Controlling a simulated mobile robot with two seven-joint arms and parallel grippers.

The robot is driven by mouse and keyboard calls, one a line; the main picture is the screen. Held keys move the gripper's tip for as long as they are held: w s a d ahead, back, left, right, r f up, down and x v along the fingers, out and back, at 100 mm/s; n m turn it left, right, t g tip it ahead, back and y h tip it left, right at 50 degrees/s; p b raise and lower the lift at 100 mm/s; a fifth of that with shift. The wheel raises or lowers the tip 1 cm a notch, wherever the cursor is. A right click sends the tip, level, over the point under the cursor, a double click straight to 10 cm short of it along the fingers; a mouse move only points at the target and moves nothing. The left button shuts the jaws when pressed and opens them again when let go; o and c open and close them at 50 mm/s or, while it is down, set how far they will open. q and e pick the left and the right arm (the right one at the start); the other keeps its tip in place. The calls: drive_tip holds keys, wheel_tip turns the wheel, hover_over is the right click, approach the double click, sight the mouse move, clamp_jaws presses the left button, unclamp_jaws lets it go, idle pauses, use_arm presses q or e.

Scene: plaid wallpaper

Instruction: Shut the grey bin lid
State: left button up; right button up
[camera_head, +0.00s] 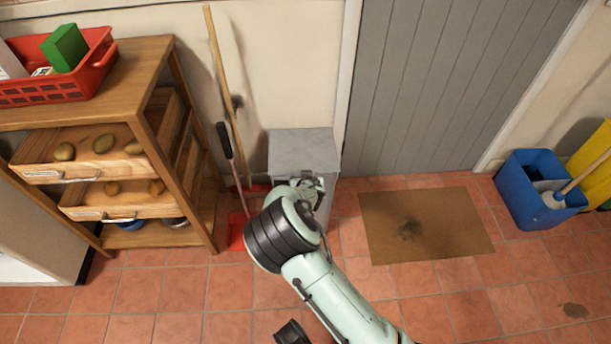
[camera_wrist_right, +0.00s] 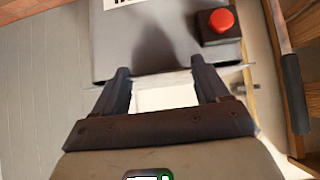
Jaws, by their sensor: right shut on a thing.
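The grey bin (camera_head: 322,212) stands against the wall beside the grey door. Its grey lid (camera_head: 303,148) shows on top in the head view, and I cannot tell its exact tilt from there. My right gripper (camera_head: 312,184) is at the lid's near edge. In the wrist view its two fingers (camera_wrist_right: 168,78) reach that edge, set apart and shut on the lid. My forearm hides part of the bin's front.
A wooden shelf (camera_head: 150,120) with drawers stands left of the bin. A broom (camera_head: 222,80) and a red dustpan (camera_head: 236,232) are between them. A brown mat (camera_head: 425,224) lies right of the bin. A red button (camera_wrist_right: 221,20) shows in the wrist view.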

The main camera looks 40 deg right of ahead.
drive_tip(key=shift+s+a+f+t+h, duration=0.15)
drive_tip(key=shift+f+t+h, duration=0.15)
drive_tip(key=shift+f, duration=0.7)
drive_tip(key=shift+s+f, duration=0.1)
drive_tip(key=shift+f, duration=0.3)
drive_tip(key=o, duration=1.4)
drive_tip(key=shift+f, duration=0.1)
drive_tip(key=shift+o, duration=0.5)
use_arm(q)
drive_tip(key=w+d+r+t+p, duration=0.1)
drive_tip(key=w+r+t+p, duration=0.2)
drive_tip(key=w, duration=0.7)
wheel_tip(320, 180, up, 5)
drive_tip(key=shift+d+f+m+t+p, duration=0.2)
drive_tip(key=shift+m+t+p, duration=0.15)
drive_tip(key=shift+p, duration=0.7)
use_arm(e)
drive_tip(key=v, duration=1.3)
